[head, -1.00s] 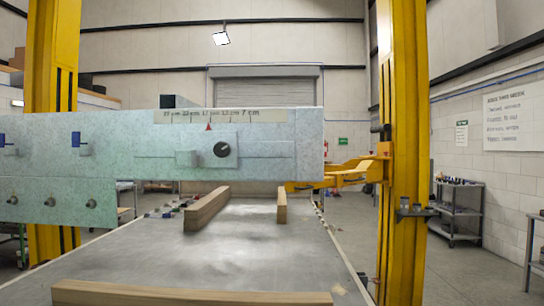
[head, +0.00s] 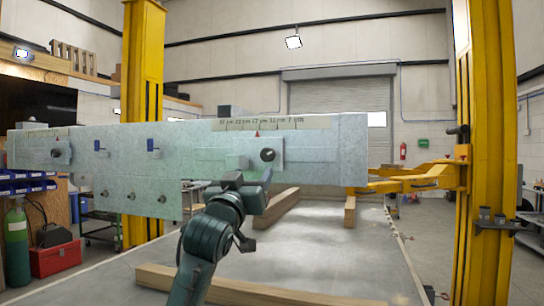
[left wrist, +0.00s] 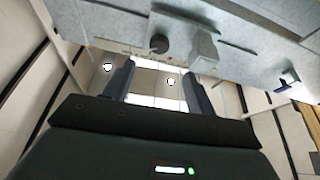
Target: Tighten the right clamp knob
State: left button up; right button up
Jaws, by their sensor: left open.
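The right clamp knob (head: 267,155) is a round black knob with a light mark, on the front face of the pale grey-green trailer frame (head: 340,150). A scale with a red pointer is above it. A second black knob (head: 60,152) is at the frame's far left. My left gripper (head: 254,178) is just below the right knob in the head view, open and empty. In the left wrist view the knob (left wrist: 159,43) shows beyond the two spread fingertips (left wrist: 158,68), apart from them. A grey block (left wrist: 203,45) stands beside it. My right gripper is not in view.
Blue-handled clips (head: 153,147) and small lower knobs (head: 131,196) are on the frame's left part. Wooden beams (head: 250,288) lie on the grey table below. A yellow post (head: 484,150) stands at the right. The space in front of the right knob looks clear.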

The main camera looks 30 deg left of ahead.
aim_at(267, 156)
pick_arm(q)
jog(key=p+x, duration=0.3)
jog(key=x, duration=0.6)
jog(key=shift+w+r, duration=0.25)
jog(key=shift+r, duration=0.05)
jog(key=shift+w+r, duration=0.1)
jog(key=shift+w, duration=0.45)
jog(key=shift+c, duration=0.4)
jog(key=c, duration=0.9)
